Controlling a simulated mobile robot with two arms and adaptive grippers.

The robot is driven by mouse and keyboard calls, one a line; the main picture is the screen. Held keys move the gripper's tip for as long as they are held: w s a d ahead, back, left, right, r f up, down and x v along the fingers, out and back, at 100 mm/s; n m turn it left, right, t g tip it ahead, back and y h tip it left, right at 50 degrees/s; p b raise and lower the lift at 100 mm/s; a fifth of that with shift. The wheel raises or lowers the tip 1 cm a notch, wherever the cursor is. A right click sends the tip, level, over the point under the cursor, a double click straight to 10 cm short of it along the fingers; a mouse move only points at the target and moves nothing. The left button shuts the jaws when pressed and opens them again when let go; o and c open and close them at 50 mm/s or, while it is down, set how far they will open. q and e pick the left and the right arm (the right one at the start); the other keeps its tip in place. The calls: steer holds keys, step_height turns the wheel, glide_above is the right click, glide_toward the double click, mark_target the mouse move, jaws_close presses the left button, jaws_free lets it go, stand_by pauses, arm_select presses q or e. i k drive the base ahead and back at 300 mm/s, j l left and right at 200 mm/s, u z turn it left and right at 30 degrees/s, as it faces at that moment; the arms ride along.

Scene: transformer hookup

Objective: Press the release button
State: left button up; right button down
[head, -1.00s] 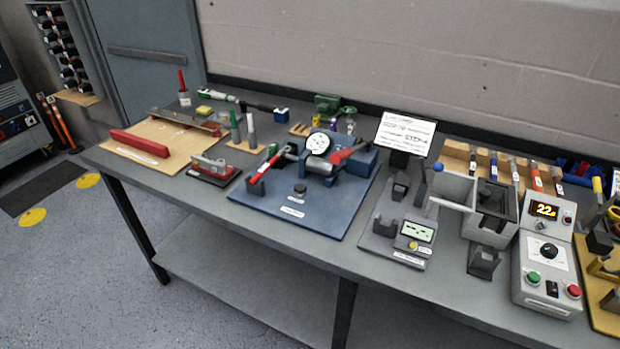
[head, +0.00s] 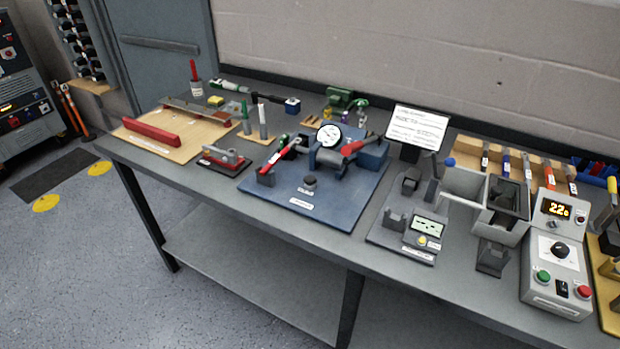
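Several buttons show on the bench, and I cannot tell from the labels which one is the release button. A black round knob or button (head: 309,181) stands on the blue baseplate (head: 335,212) in front of a dial gauge (head: 329,135). A small yellow button (head: 422,241) sits on a grey fixture with a small display (head: 426,225). Neither of my grippers is in view.
The grey workbench (head: 215,187) stands along the wall. A wooden board with a red bar (head: 151,134), a small red clamp fixture (head: 224,157), a sign card (head: 417,128) and a tool rack (head: 500,155) stand on it. The floor at the left is open.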

mark_target(309, 180)
steer(key=i+j+z, duration=0.15)
steer(key=z, duration=0.7)
steer(key=i+j+z, duration=0.25)
steer(key=j+z, duration=0.2)
steer(key=j, duration=0.7)
steer(key=j+z, duration=0.45)
steer(key=j, duration=2.35)
steer(key=i+z, duration=0.05)
steer(key=i, duration=0.05)
